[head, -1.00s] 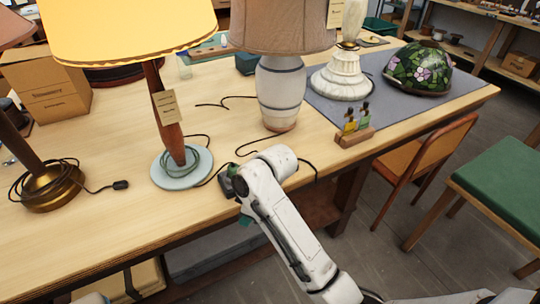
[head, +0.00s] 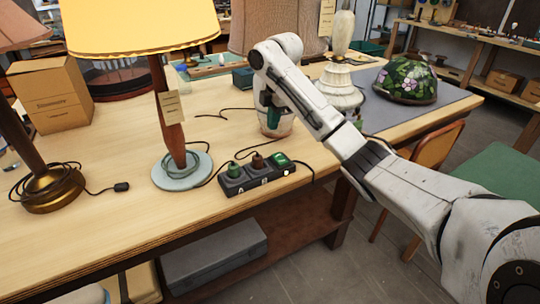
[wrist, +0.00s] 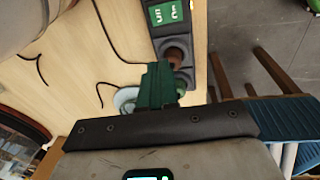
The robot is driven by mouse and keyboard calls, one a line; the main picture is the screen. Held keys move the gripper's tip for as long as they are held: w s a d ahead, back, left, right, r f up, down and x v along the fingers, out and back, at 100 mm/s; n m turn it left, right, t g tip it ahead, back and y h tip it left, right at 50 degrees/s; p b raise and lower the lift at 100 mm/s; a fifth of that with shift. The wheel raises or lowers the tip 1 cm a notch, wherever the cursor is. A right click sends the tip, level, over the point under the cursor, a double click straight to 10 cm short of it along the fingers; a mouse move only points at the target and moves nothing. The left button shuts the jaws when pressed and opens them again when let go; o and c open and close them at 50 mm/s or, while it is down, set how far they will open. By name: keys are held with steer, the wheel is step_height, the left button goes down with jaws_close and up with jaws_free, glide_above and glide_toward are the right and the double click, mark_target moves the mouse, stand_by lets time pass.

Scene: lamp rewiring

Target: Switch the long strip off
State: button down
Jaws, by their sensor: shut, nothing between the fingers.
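The long strip (head: 257,180) is a dark power strip lying near the front edge of the wooden table. In the head view a green plug (head: 234,170) sits at its left and a brown plug (head: 257,161) in its middle. Its bright green switch (head: 280,160) is at the right end; the switch (wrist: 166,12) also shows at the top of the wrist view. My gripper (head: 272,116) has green fingers, is shut and empty, and is raised beyond the strip, before the pale lamp base. In the wrist view the fingers partly cover the strip's plug end.
A lit yellow-shaded lamp (head: 174,150) stands left of the strip on a pale round base. A brass-based lamp (head: 48,186) is farther left, its loose plug (head: 121,187) on the table. A floral glass shade (head: 406,80) sits on a grey mat at right. Thin cables lie around the strip.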

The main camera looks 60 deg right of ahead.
mark_target(278, 154)
steer(key=s+d+r, duration=0.2)
steer(key=shift+d+g, duration=0.3)
steer(key=f, duration=0.4)
steer(key=w+f, duration=0.1)
steer(key=f, duration=0.4)
steer(key=f+b, duration=0.1)
steer(key=f, duration=0.4)
steer(key=shift+w+d, duration=0.25)
steer(key=shift+d, duration=0.15)
steer(key=shift+f, duration=0.2)
steer(key=shift+s+a+r+p, duration=0.1)
steer(key=shift+s+r+p, duration=0.05)
steer(key=shift+p, duration=0.25)
steer(key=shift+s+a+r+p, duration=0.1)
steer(key=shift+s+a+p, duration=0.15)
steer(key=shift+s+p, duration=0.35)
steer(key=shift+w+r, duration=0.1)
steer(key=shift+w, duration=0.1)
